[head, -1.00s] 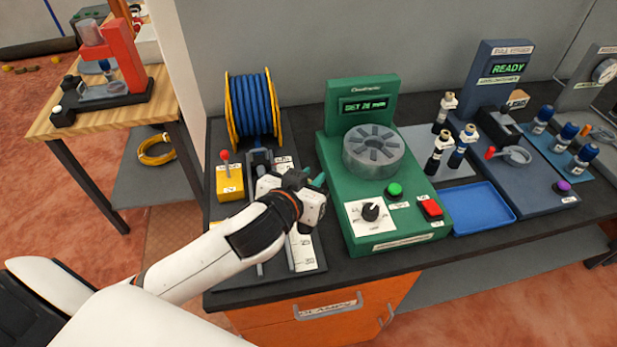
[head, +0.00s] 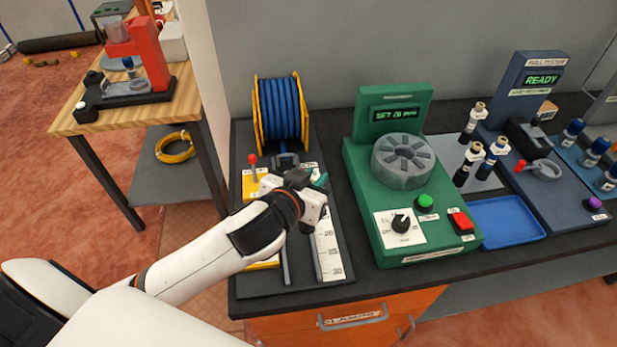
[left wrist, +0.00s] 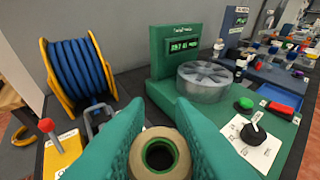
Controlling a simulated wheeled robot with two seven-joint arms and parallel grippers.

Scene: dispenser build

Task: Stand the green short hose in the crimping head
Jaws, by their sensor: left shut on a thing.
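My left gripper (head: 320,183) is over the left part of the bench, left of the green crimping machine (head: 366,200). In the left wrist view its teal fingers are shut on a round, hollow piece (left wrist: 160,133), taken as the short hose. It is seen end-on, with a tan rim and a green inner ring; its length is hidden. In the head view the hose cannot be made out. The crimping head (head: 403,160) is a grey cylinder with radial slots on top of the machine; it also shows in the left wrist view (left wrist: 205,80). My right gripper is not in view.
A blue hose reel (head: 281,112) stands behind my gripper, with a yellow block and red-knobbed lever (head: 253,164) beside it. A dial (head: 401,221), green button (head: 424,202) and red button (head: 460,221) sit at the machine's front. An empty blue tray (head: 505,222) lies right.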

